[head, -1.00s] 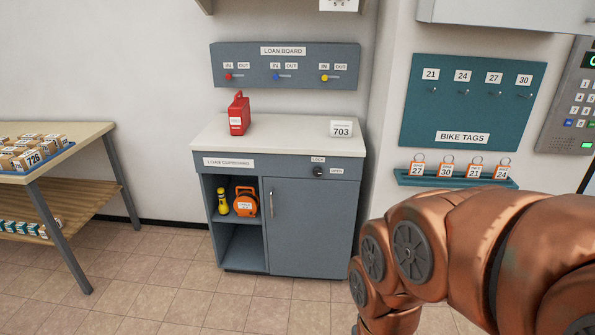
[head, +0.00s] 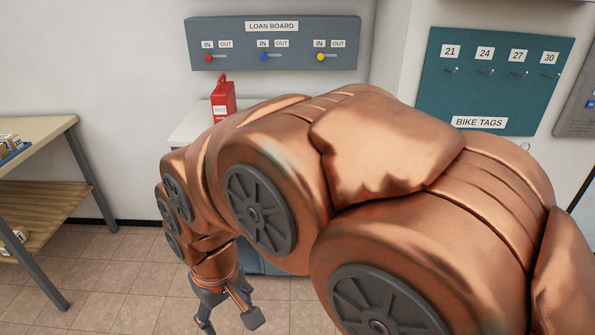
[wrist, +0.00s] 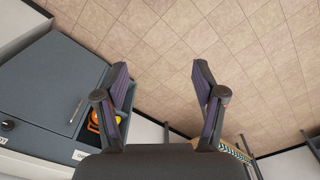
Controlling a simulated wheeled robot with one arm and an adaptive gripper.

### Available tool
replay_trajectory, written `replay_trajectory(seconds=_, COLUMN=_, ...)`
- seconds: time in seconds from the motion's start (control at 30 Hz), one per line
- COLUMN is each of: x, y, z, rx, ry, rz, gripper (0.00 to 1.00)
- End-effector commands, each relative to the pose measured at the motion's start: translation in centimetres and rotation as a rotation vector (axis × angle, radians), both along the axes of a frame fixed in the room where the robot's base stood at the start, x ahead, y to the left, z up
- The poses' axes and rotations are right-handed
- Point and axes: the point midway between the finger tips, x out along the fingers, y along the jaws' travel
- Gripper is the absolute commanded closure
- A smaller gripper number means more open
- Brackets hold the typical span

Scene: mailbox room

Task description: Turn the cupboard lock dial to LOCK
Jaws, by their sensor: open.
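The cupboard lock dial (wrist: 8,126) is a small black knob on the grey-blue cupboard's front, at the left edge of the wrist view. Its pointer direction is too small to tell. In the head view my arm hides the dial, its labels and most of the cupboard; the pale cupboard top (head: 190,126) shows at the left. My gripper (wrist: 160,74) is open and empty, with bare floor between its fingers, to the right of the dial in the wrist view. In the head view my gripper (head: 229,320) hangs low at the bottom, apart from the dial.
The cupboard door (wrist: 55,80) has a slim handle (wrist: 75,109). An orange item (wrist: 93,122) sits in the open shelf beside it. A red can (head: 222,100) stands on top. A wooden-shelved table (head: 40,205) is at the left. Tiled floor is clear in front.

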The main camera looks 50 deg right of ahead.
Motion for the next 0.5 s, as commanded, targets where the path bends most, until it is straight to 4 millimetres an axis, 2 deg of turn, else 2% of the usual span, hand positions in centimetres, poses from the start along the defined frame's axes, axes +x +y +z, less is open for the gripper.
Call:
replay_trajectory(seconds=0.03, x=2.7, y=-1.2, z=-2.5, rx=-0.010, ry=-0.055, rz=-0.036, gripper=0.31)
replay_trajectory(seconds=0.2, x=12.1, y=-6.2, z=-5.9, rx=-0.058, ry=-0.283, rz=-0.139, gripper=0.31)
replay_trajectory(seconds=0.37, x=19.5, y=-12.6, z=-8.6, rx=-0.123, ry=-0.489, rz=-0.234, gripper=0.31)
replay_trajectory(seconds=0.5, x=24.8, y=-19.3, z=-10.3, rx=-0.195, ry=-0.672, rz=-0.310, gripper=0.31)
